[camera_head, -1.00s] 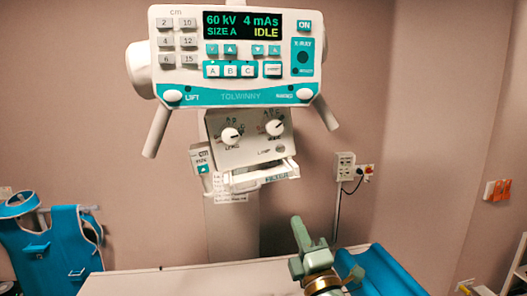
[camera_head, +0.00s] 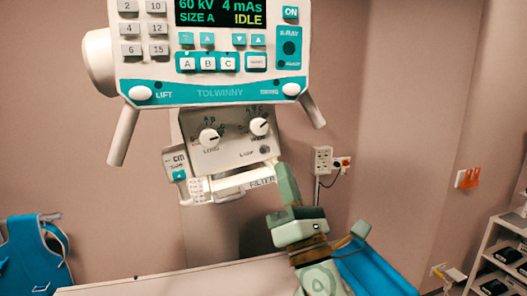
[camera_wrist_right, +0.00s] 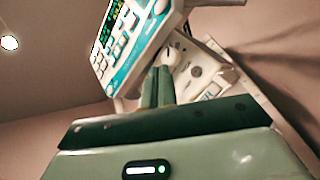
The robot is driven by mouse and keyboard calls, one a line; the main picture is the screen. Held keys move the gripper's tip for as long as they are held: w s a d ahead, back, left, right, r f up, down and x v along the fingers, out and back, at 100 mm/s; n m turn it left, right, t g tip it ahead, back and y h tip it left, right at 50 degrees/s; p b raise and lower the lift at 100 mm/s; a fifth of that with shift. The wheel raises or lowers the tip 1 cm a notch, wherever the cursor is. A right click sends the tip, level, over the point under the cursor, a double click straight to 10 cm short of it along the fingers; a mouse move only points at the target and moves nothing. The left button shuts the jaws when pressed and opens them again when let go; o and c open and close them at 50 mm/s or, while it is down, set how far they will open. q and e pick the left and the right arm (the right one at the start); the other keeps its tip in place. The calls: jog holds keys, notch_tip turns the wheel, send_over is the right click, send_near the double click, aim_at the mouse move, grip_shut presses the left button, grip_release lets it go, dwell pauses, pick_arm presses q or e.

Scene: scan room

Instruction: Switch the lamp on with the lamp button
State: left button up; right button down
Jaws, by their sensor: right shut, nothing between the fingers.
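The lamp button (camera_head: 265,149) is a small dark round button on the lower right of the grey-white two-knob panel (camera_head: 225,147). In the right wrist view the button (camera_wrist_right: 196,71) shows on the tilted panel, right of the fingers. My right gripper (camera_head: 281,172) is shut and empty, pointing up, with its tips just below and right of the button in the head view. In the right wrist view its fingers (camera_wrist_right: 159,72) overlap the panel near a white knob (camera_wrist_right: 172,54). I cannot tell whether they touch anything. My left gripper is not in view.
The white and teal control console (camera_head: 215,50) hangs above the panel, with a handle at each side. A filter tray (camera_head: 240,183) sits below the panel. A pale table (camera_head: 180,280) with a blue pad (camera_head: 375,270) lies below. A shelf (camera_head: 490,260) stands at right.

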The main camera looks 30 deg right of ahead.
aim_at(264, 150)
jog(key=w+d+b, duration=0.2)
jog(key=w, duration=0.6)
jog(key=shift+w+d, duration=0.1)
dwell(2.0)
jog(key=shift+w, duration=0.3)
